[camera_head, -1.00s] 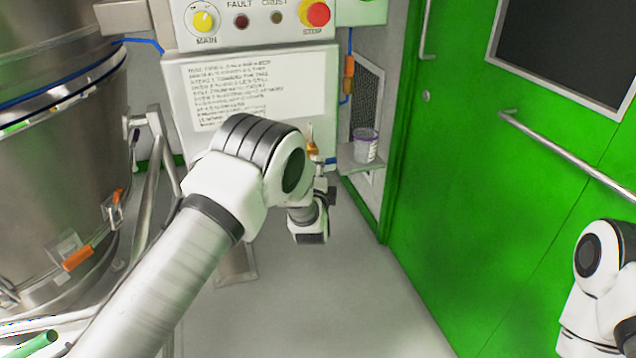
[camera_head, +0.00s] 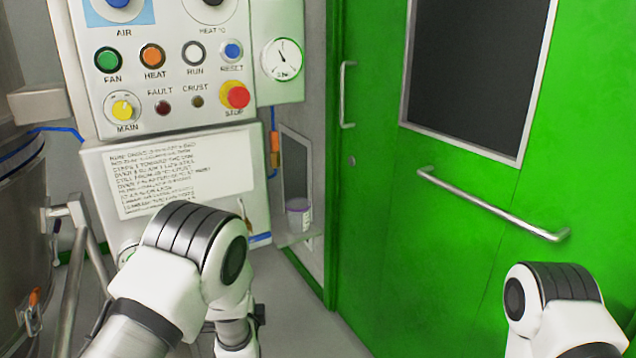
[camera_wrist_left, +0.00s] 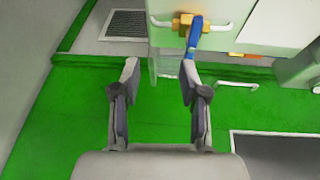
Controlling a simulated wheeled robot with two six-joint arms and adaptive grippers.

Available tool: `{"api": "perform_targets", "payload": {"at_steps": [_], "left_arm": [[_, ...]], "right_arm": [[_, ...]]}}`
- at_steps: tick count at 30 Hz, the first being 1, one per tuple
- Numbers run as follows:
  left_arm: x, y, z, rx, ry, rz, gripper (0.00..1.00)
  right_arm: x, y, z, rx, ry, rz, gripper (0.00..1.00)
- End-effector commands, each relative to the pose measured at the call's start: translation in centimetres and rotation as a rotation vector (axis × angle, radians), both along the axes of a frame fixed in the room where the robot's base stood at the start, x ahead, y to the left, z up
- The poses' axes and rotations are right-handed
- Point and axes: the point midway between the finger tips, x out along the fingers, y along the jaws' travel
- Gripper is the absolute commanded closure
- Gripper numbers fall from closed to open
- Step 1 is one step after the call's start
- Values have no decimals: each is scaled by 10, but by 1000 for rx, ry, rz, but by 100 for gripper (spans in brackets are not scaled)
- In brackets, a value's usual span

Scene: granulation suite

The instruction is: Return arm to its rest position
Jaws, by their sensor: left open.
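My left arm comes in from the lower left in the head view, bent at a dark-ringed joint in front of the panel. Its fingers are hidden in that view. In the left wrist view my left gripper (camera_wrist_left: 157,85) is open, and nothing is between its fingers. The wrist view looks turned, with the green door below and white cabinet parts above. Part of my right arm shows at the lower right of the head view, in front of the green door; its gripper is out of view.
The control panel (camera_head: 165,75) and an instruction sheet (camera_head: 185,185) are ahead. A small tub (camera_head: 299,216) stands on a shelf to their right. The green door (camera_head: 385,220) has a long bar handle (camera_head: 490,203). A steel vessel (camera_head: 20,215) is at the left.

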Motion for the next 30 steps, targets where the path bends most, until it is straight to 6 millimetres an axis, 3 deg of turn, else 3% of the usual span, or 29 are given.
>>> {"api": "perform_targets", "payload": {"at_steps": [3,6,8,9,13,18,21,24,26,30], "left_arm": [[-52,34,-75,-27,202,34,56],[-116,51,-140,-180,409,73,56],[-160,57,-172,-307,530,121,56],[-192,59,-190,-401,609,167,56],[-290,56,-225,-701,827,364,56],[-387,40,-229,-1024,995,707,56],[-420,32,-225,-1156,1021,911,56],[-431,29,-225,-1277,960,1107,56],[-429,29,-191,-1285,950,1113,56],[-429,29,-147,-1284,949,1109,56]], "right_arm": [[0,0,0,0,0,0,60],[0,0,0,0,0,0,60],[0,0,0,0,0,0,60],[0,0,0,0,0,0,60],[0,0,0,0,0,0,60],[0,0,0,0,0,0,60],[0,0,0,0,0,0,60],[0,0,0,0,0,0,60],[-1,0,34,0,2,0,60],[0,0,79,0,-1,0,60]]}}
